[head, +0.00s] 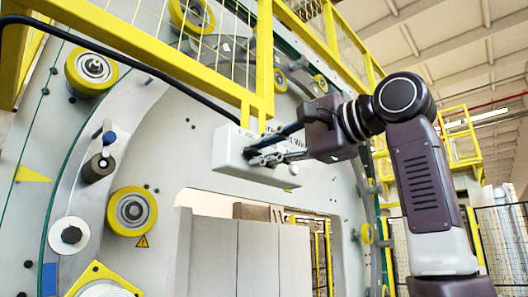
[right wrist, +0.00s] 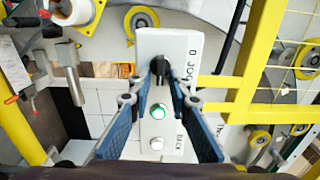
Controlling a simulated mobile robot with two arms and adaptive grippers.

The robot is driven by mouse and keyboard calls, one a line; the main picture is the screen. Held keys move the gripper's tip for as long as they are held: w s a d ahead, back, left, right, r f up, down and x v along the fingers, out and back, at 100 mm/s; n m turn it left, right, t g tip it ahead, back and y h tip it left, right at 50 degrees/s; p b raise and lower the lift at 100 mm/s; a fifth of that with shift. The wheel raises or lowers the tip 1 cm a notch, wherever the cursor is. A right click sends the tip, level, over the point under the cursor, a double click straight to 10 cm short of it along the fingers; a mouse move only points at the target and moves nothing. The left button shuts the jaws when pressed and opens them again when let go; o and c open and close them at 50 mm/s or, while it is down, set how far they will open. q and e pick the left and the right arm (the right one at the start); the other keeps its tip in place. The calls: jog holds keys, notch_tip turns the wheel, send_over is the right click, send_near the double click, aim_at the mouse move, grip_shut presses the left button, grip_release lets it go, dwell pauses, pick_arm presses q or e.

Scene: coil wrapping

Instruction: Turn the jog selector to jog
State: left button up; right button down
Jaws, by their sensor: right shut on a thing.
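The jog selector (right wrist: 160,69) is a black knob near the top of a white control box (right wrist: 185,42) in the right wrist view. Lettering that reads "JOG" is printed beside it. The white box also shows in the head view (head: 228,152), hanging below the yellow frame. My right gripper (head: 252,157) reaches the box's face from the right. Its blue finger pads lie on either side of the knob in the right wrist view (right wrist: 160,72), and it is shut on the selector. The knob's exact pointing direction is hard to tell. My left gripper is not in view.
A green lit button (right wrist: 158,111) and a white button (right wrist: 156,144) sit below the knob on the box. A yellow frame (head: 258,60) stands above the box, and a black cable (head: 130,62) runs to it. Grey panels (head: 240,255) stand below.

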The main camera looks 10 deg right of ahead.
jog(key=c, duration=2.1)
grip_release()
jog(key=v, duration=1.2)
